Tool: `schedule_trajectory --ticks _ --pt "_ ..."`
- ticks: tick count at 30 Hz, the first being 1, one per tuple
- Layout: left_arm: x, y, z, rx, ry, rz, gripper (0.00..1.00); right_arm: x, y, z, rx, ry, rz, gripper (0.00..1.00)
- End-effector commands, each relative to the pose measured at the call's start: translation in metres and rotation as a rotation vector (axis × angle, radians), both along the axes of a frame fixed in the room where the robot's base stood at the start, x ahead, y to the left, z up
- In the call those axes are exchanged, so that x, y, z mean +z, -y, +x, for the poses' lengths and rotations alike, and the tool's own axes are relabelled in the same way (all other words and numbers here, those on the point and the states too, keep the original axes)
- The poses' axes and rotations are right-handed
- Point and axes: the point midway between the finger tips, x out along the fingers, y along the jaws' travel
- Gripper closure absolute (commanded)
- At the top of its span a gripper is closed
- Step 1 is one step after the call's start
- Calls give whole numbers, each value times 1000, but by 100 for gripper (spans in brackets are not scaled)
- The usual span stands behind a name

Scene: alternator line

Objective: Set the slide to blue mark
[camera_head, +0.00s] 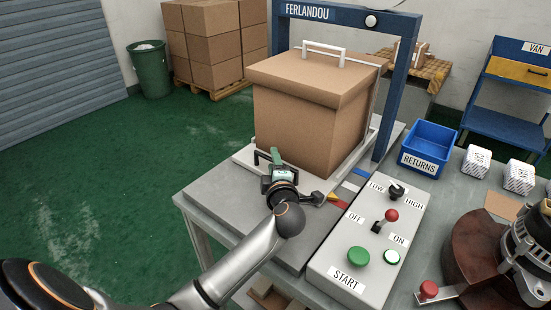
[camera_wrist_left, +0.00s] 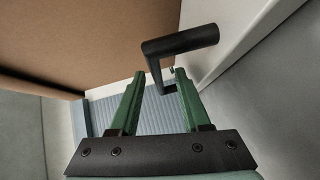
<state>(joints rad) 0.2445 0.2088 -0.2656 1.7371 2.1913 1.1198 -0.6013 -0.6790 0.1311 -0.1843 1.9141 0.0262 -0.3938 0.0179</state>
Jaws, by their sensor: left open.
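A black handle (camera_head: 262,155) stands at the near corner of the white slide (camera_head: 243,160), beside the large cardboard box (camera_head: 300,120). In the left wrist view the handle (camera_wrist_left: 180,42) rises just beyond the green fingertips, its lower end close to the right finger; I cannot tell if they touch. My left gripper (camera_head: 276,157) is open, and nothing is held between its fingers (camera_wrist_left: 156,75). A strip of coloured marks lies right of the box, with a blue mark (camera_head: 362,173) at its far end, then white, red and yellow. My right gripper is out of view.
A grey control box (camera_head: 368,240) with a red-knobbed lever and green buttons stands right of the arm. A blue frame (camera_head: 395,95) rises behind the cardboard box. A blue returns bin (camera_head: 430,140) and small white boxes (camera_head: 477,160) sit further right.

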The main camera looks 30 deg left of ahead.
Motion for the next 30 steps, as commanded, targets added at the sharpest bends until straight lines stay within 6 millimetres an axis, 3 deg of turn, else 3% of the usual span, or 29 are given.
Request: schedule_trajectory --ticks 14,26,30 --pt "0 -4 0 -1 1 0 54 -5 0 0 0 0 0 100" --pt "-1 -4 0 -1 1 0 99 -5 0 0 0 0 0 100" --pt "-1 -4 0 -1 1 0 100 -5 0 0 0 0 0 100"
